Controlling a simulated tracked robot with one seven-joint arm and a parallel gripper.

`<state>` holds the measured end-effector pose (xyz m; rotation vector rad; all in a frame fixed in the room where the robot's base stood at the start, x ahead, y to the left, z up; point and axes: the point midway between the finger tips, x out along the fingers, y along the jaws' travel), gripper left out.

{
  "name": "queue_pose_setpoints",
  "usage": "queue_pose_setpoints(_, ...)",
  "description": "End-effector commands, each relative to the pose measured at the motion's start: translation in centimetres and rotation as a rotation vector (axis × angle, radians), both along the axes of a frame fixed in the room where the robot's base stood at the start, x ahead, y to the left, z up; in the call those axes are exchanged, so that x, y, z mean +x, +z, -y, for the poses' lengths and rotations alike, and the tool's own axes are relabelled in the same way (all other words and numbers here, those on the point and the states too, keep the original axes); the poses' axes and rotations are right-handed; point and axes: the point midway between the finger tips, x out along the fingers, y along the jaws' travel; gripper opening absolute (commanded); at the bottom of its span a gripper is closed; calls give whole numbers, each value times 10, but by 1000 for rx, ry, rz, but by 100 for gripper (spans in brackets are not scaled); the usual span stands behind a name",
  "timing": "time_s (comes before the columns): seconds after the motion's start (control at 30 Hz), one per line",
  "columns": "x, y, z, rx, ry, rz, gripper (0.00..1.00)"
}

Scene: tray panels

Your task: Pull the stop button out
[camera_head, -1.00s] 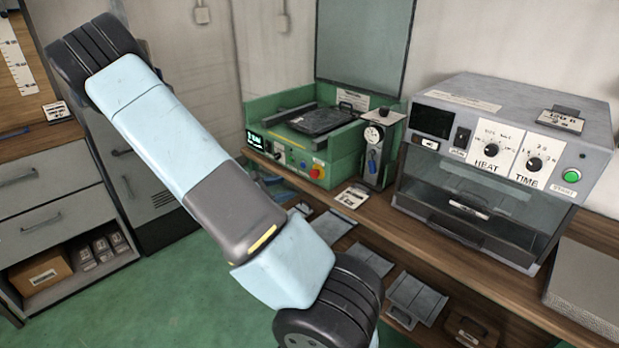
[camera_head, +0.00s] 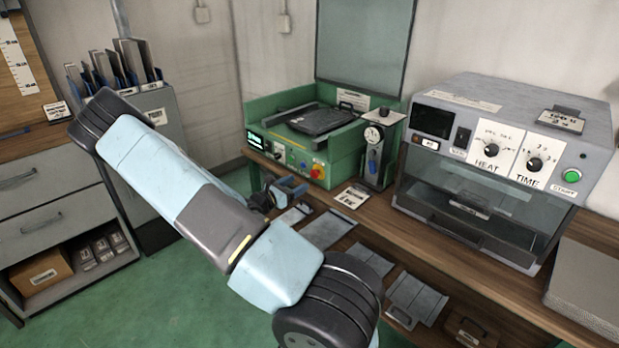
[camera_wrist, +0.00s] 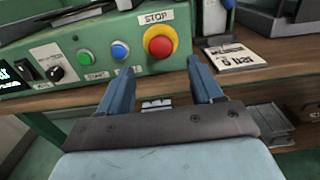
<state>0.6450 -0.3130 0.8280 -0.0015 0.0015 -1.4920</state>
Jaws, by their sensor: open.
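The stop button is a red mushroom head (camera_wrist: 160,42) on a yellow ring, under a STOP label at the right end of the green machine's front panel (camera_wrist: 100,62) in the wrist view. It also shows small in the head view (camera_head: 316,171). My gripper (camera_wrist: 161,85) is open and empty, with its two blue fingers pointing at the panel. The button lies above the gap between the fingertips in the wrist view, apart from them. In the head view my gripper (camera_head: 285,190) is low in front of the machine, partly hidden by my arm.
Blue (camera_wrist: 120,50) and green (camera_wrist: 88,57) buttons and a black knob (camera_wrist: 56,74) sit left of the stop button. A "5 bar" card (camera_wrist: 235,57) lies on the bench to the right. A gauge unit (camera_head: 373,150) and a grey heater (camera_head: 505,165) stand further right.

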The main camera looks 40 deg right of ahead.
Motion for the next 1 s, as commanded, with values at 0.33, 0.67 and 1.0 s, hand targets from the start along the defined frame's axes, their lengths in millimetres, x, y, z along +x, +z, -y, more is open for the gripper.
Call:
queue_pose_setpoints(0.33, 4, 0, 56, -2, -1, 2, 65)
queue_pose_setpoints(0.67, 6, 0, 74, 0, 0, 1, 65)
queue_pose_setpoints(1.0, 6, 0, 74, 0, 0, 2, 54)
